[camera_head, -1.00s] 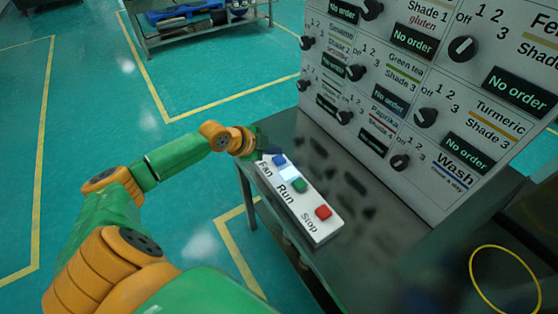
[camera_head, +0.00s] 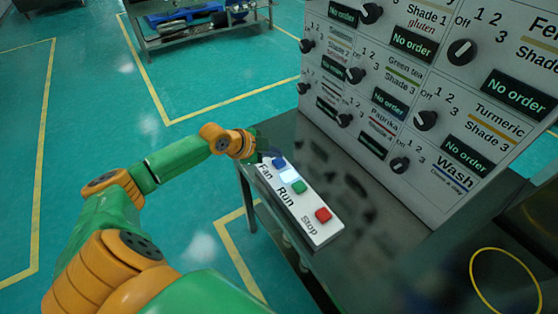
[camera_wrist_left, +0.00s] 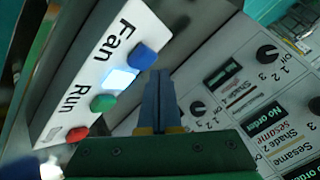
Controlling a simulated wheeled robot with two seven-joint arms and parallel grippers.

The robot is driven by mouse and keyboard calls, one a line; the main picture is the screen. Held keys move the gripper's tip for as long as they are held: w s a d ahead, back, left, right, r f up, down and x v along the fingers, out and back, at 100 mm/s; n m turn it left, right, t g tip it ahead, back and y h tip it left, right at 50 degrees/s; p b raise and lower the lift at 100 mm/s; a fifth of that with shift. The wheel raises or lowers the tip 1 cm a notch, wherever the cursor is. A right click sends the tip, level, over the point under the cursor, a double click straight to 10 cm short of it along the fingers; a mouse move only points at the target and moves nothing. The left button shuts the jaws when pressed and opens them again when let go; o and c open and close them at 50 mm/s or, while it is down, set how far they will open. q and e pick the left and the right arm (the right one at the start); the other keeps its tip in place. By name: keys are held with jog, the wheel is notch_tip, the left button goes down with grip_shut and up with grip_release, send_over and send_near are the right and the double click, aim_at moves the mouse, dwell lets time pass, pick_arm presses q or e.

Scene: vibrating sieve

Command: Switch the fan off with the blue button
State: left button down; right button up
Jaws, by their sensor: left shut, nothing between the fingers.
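The white button box (camera_head: 310,229) lies on the dark metal table, labelled Fan, Run and Stop. Its blue button (camera_head: 279,162) is at the Fan end, and a lit white square (camera_head: 290,175) lies between it and the green button (camera_head: 299,186). The red button (camera_head: 323,214) is at the Stop end. My left gripper (camera_head: 263,146) is just beyond the Fan end. In the left wrist view its shut, empty fingers (camera_wrist_left: 159,75) point close beside the blue button (camera_wrist_left: 142,55). I cannot tell whether they touch it. My right gripper is out of view.
A tall control panel (camera_head: 438,70) with knobs and several "No order" displays stands behind the button box. Bare dark tabletop (camera_head: 385,225) lies between and to the right. A bench (camera_head: 200,30) with blue items stands far back on the floor.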

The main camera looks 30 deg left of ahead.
aim_at(275, 162)
pick_arm(q)
jog(key=shift+f, duration=0.1)
dwell(0.7)
jog(key=shift+f, duration=0.3)
jog(key=shift+f+b, duration=0.5)
jog(key=shift+b, duration=0.15)
dwell(0.4)
dwell(0.4)
jog(key=shift+r+p, duration=0.9)
notch_tip(275, 162, up, 5)
jog(key=p, duration=0.5)
jog(key=shift+r, duration=0.15)
